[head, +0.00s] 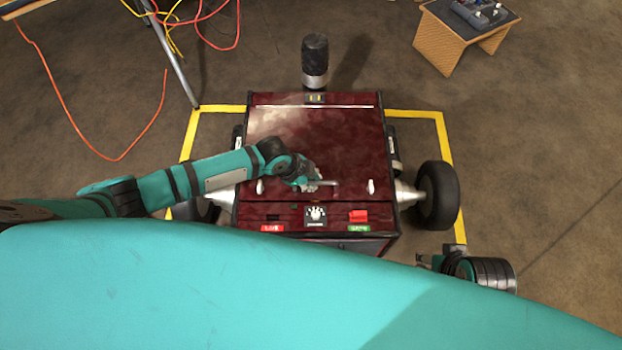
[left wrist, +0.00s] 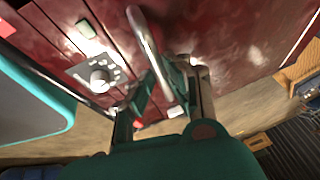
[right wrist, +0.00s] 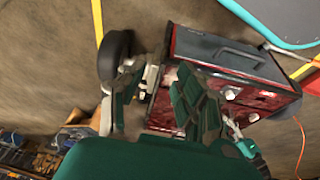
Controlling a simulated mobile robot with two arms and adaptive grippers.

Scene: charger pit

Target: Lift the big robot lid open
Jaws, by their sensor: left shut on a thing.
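The big robot is a dark red box on wheels, and its lid (head: 300,140) is the broad red top panel. The lid looks flat and closed, with a seam in front of it. A metal bar handle (head: 328,183) sits near the lid's front edge; it shows as a curved bar in the left wrist view (left wrist: 145,35). My left gripper (head: 312,183) is shut on the handle, with the bar between its fingers (left wrist: 172,80). My right gripper (right wrist: 160,80) is open and empty, low at the right of the box in the head view (head: 428,262).
A front panel carries a knob (head: 316,215) and a red switch (head: 358,216). A black cylinder (head: 315,60) stands behind the lid. A wheel (head: 438,195) sticks out at the right. Yellow floor tape (head: 440,135) surrounds the robot. A wooden stand (head: 450,45) is at the back right.

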